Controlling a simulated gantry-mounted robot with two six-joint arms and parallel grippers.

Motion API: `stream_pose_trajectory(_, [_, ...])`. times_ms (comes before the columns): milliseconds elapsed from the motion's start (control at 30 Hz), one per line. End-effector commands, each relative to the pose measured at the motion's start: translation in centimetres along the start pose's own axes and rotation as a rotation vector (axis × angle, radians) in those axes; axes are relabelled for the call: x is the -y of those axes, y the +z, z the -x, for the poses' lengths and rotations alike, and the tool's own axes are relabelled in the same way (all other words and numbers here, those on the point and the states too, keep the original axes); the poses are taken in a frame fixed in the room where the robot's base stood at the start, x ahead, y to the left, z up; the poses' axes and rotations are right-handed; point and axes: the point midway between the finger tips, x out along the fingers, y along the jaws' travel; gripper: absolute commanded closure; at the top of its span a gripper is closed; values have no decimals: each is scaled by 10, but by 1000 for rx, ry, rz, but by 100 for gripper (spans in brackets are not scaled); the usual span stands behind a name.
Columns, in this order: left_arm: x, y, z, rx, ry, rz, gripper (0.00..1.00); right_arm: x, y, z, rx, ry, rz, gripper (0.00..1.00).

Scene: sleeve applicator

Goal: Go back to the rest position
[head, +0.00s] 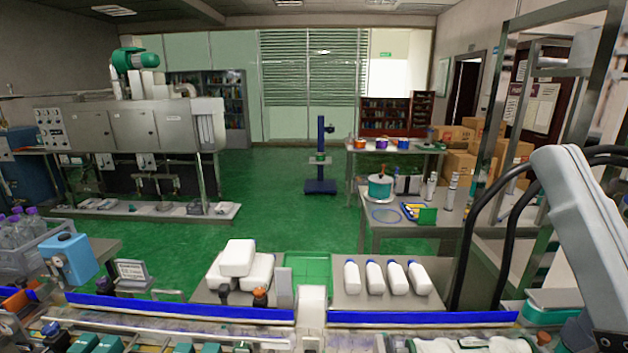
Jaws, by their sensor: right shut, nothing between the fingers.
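My right arm, grey-white with black cables, comes in at the right edge of the head view. My left gripper is out of view. The conveyor line (250,325) with blue rails runs along the bottom.
A metal shelf frame (494,120) rises at the right. The green floor (270,190) beyond is mostly open.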

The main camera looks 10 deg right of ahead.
Motion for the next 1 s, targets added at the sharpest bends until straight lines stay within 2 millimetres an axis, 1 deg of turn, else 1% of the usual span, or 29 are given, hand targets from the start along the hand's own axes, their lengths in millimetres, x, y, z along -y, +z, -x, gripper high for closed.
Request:
stream_pose_trajectory(33, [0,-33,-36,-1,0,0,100,-7,-29,-38,6,16,16,100])
stream_pose_trajectory(100, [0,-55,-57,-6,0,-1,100,-8,-48,-60,7,18,18,100])
stream_pose_trajectory(167, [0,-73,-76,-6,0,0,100,-8,-66,-79,7,19,20,100])
stream_pose_trajectory(600, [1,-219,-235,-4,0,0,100,-10,-210,-239,7,22,23,100])
stream_pose_trajectory(700, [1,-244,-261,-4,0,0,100,-10,-234,-266,8,22,24,100])
stream_pose_trajectory(800, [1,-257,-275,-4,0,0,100,-10,-247,-280,8,22,24,100])
stream_pose_trajectory(900, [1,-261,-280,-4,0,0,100,-10,-251,-285,8,22,24,100])
stream_pose_trajectory(1000, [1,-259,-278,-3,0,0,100,-10,-250,-283,8,22,24,100])
